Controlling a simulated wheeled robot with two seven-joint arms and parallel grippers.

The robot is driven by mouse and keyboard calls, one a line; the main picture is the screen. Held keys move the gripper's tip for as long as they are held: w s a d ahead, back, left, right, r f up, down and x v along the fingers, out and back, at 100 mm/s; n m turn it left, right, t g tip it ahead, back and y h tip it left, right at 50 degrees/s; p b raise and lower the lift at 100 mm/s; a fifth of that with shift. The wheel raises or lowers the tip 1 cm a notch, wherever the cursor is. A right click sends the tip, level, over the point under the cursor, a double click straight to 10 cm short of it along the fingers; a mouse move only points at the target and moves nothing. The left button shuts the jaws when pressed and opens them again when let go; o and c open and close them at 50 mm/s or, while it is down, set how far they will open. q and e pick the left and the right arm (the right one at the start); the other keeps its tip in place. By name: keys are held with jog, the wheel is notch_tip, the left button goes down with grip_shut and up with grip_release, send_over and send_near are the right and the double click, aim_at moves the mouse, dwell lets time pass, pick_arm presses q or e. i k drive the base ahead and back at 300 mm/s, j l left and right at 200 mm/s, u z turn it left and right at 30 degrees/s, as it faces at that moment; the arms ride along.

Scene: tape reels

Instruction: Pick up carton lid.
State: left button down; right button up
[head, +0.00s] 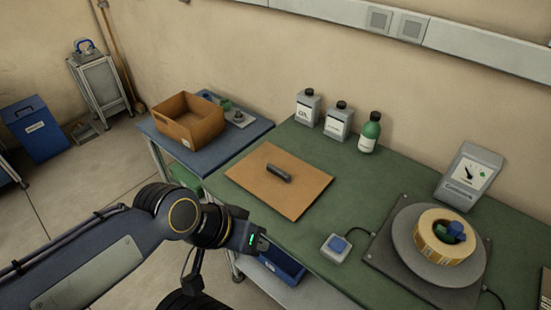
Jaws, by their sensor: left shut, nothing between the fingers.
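The carton lid (258,190) is a flat tan-brown panel lying on the green table (345,185). A dark bar-shaped handle (279,173) sits near its middle. My left gripper (262,243) is at the table's front edge, nearer to me than the lid and apart from it. It is shut and holds nothing. My right gripper is not in this view.
An open brown carton (189,120) stands on a blue-topped cart (160,137) left of the table. Several bottles stand along the back.

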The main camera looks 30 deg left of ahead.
aim_at(288, 184)
jog(key=u, duration=1.1)
